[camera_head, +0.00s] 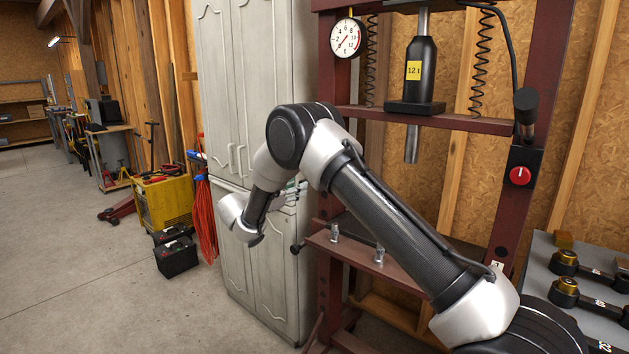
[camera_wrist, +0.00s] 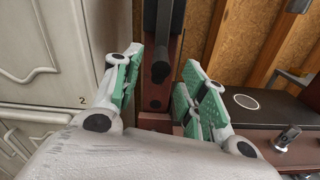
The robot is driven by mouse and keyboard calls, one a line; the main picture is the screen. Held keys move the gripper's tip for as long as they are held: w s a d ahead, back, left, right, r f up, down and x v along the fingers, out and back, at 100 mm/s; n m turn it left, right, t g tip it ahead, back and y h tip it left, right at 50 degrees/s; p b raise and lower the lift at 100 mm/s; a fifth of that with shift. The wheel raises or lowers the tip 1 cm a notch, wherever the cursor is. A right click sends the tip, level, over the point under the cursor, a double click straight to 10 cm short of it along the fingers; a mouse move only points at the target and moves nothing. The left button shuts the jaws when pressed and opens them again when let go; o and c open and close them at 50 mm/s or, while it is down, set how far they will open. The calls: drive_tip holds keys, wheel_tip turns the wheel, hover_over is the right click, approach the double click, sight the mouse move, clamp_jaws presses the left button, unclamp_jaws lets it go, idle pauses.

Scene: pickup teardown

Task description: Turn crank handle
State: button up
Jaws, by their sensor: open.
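The crank handle (camera_wrist: 161,72) shows in the wrist view as a dark, rounded grip on a black arm that runs up out of the picture, in front of the dark red press post. My gripper (camera_wrist: 158,85) is open, with its green-padded fingers left and right of the grip. The grip appears between the fingers, apart from both pads; how deep it sits cannot be told. In the head view, my gripper (camera_head: 292,192) is near the left post of the press, partly behind my arm. I cannot make out the crank there.
The press bed (camera_head: 358,258) carries upright bolts, right of my gripper. A grey cabinet (camera_head: 262,90) stands close on the left. A small black knob (camera_head: 297,248) sticks out below my gripper. The floor (camera_head: 105,285) at left is open.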

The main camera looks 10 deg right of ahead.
drive_tip(key=x, duration=0.7)
drive_tip(key=shift+d, duration=0.1)
clamp_jaws()
